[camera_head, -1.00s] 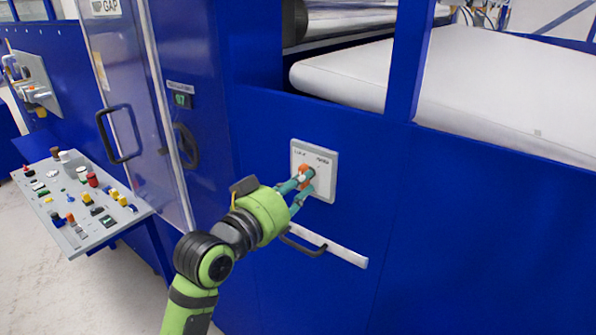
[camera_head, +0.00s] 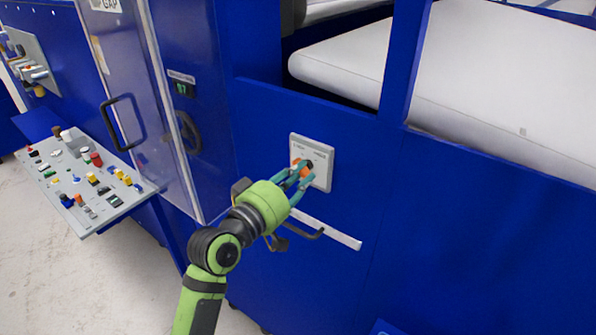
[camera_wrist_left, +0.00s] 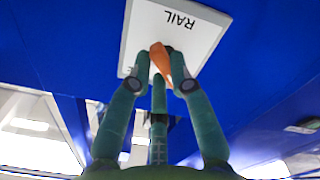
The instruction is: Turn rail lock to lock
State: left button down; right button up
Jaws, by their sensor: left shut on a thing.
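The rail lock is an orange knob (camera_head: 305,168) on a light grey plate (camera_head: 325,153) fixed to the blue machine front. My left gripper (camera_head: 300,174) is shut on the knob, its teal fingers partly covering it in the head view. In the left wrist view the orange knob (camera_wrist_left: 160,60) sits between the fingertips (camera_wrist_left: 161,75), and the plate (camera_wrist_left: 205,25) reads RAIL upside down. The knob's exact pointing direction against its small labels is too small to tell. My right gripper is not in view.
A black handle on a pale bar (camera_head: 330,233) lies just below the plate. A console (camera_head: 115,192) with several buttons stands at left, near a door with a black handle (camera_head: 124,125). A white foam block (camera_head: 480,70) lies above right.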

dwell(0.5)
pick_arm(q)
jog(key=c, duration=1.1)
grip_release()
jog(key=v, duration=1.2)
